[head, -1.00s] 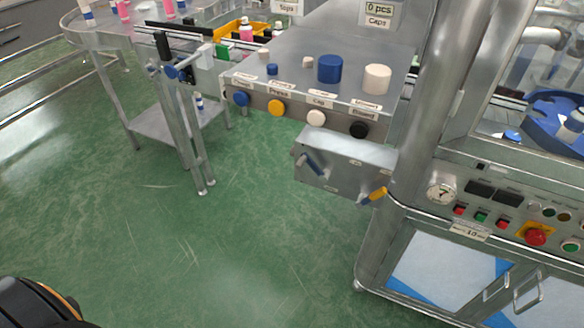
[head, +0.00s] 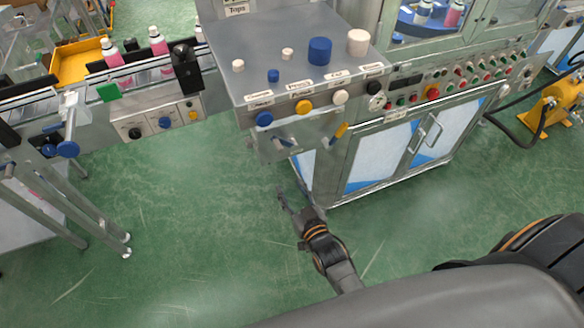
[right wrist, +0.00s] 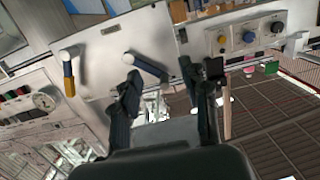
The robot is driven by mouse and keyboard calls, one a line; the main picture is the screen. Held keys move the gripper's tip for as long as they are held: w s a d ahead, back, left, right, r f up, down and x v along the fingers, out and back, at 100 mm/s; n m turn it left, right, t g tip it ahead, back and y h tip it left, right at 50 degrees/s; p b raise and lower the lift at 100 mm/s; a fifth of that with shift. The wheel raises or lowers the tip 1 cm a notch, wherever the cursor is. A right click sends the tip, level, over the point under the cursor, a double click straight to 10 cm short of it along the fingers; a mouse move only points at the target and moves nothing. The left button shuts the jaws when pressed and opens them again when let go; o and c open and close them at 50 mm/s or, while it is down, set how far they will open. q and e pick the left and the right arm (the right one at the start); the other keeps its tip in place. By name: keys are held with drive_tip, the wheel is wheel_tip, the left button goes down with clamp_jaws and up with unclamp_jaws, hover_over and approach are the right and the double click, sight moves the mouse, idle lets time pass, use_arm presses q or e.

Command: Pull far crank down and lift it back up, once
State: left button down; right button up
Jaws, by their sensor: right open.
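Two cranks hang on the front of a grey metal box (head: 278,152) under the control table. One has a blue handle (head: 286,142), the other a yellow handle (head: 341,130). My right gripper (head: 293,191) is open and empty, low in front of the box and apart from both cranks. In the right wrist view its fingers (right wrist: 170,76) are spread, with the blue handle (right wrist: 147,66) just ahead, near the left finger. The yellow handle (right wrist: 69,80) is further left there. Which crank counts as the far one I cannot tell for certain. My left gripper is not in view.
The table (head: 300,70) carries blue and white caps above a row of coloured knobs. A cabinet (head: 400,150) stands to the right of the box, a conveyor (head: 125,72) to the left. The green floor (head: 190,230) in front is clear.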

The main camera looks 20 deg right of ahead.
drive_tip(key=t, duration=0.1)
approach(281, 152)
drive_tip(key=w, duration=0.1)
drive_tip(key=w+b, duration=0.1)
drive_tip(key=w, duration=0.3)
drive_tip(key=w+b, duration=0.2)
drive_tip(key=w, duration=0.1)
drive_tip(key=shift+w+a+f, duration=0.15)
drive_tip(key=shift+w+f, duration=0.05)
drive_tip(key=shift+w, duration=0.2)
drive_tip(key=shift+w+r+b, duration=0.1)
drive_tip(key=shift+w+b, duration=0.25)
drive_tip(key=shift+w, duration=0.4)
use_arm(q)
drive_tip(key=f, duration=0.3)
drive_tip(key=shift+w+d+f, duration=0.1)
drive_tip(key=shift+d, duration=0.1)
use_arm(e)
clamp_jaws()
